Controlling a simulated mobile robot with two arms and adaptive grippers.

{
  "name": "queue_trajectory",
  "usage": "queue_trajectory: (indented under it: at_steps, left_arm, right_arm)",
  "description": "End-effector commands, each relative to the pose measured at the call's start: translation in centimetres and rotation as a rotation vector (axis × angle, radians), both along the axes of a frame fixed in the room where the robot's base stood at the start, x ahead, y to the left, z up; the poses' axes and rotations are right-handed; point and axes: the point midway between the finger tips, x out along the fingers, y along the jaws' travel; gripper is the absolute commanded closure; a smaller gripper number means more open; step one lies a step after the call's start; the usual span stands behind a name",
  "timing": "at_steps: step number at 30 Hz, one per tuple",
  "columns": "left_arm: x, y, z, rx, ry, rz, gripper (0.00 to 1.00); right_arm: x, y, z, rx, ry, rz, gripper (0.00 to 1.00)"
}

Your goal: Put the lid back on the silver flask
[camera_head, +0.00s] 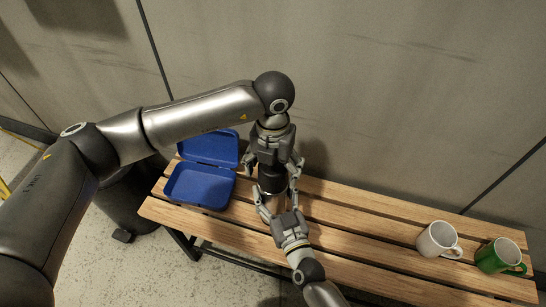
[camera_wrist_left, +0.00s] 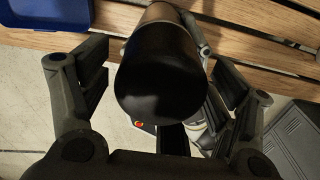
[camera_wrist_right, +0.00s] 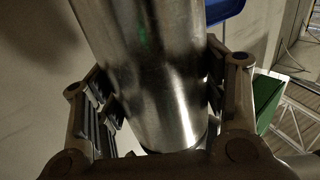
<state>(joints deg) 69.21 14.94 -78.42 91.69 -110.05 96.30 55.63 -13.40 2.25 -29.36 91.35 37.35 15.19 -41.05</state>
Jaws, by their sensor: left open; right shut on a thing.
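The silver flask (camera_wrist_right: 155,70) stands upright between the fingers of my right gripper (camera_head: 276,193), which is shut on its body. It fills the right wrist view. The dark lid (camera_wrist_left: 160,75) is at the top of the flask, in line with it, and shows no clear gap in the left wrist view. Whether it is fully seated I cannot tell. My left gripper (camera_head: 273,168) is open, pointing down from above, with its fingers on either side of the lid and apart from it. In the head view both grippers hide much of the flask.
An open blue box (camera_head: 200,188) lies on the slatted wooden bench (camera_head: 360,222), left of the flask. A white mug (camera_head: 436,240) and a green mug (camera_head: 497,256) stand at the right end. The bench between flask and mugs is clear. A wall rises behind.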

Motion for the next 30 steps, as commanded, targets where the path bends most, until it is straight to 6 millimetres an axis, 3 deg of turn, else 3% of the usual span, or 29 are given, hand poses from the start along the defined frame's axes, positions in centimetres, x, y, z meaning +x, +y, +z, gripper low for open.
queue_trajectory:
  at_steps: [6, 15, 25, 30]
  left_arm:
    - [0.0, 0.0, -1.6, -0.001, 0.000, 0.000, 0.18]
    - [0.0, 0.0, -1.7, -0.001, -0.001, -0.001, 0.19]
    - [0.0, 0.0, -1.7, 0.000, -0.001, -0.001, 0.62]
    - [0.0, 0.0, -1.7, 0.001, -0.001, -0.033, 0.65]
  right_arm:
    - [0.0, 0.0, 0.0, -0.001, 0.000, -0.001, 1.00]
    - [0.0, 0.0, 0.0, -0.001, -0.001, -0.001, 1.00]
    - [0.0, 0.0, 0.0, -0.001, -0.001, -0.001, 1.00]
    - [0.0, 0.0, 0.0, -0.001, -0.001, -0.001, 1.00]
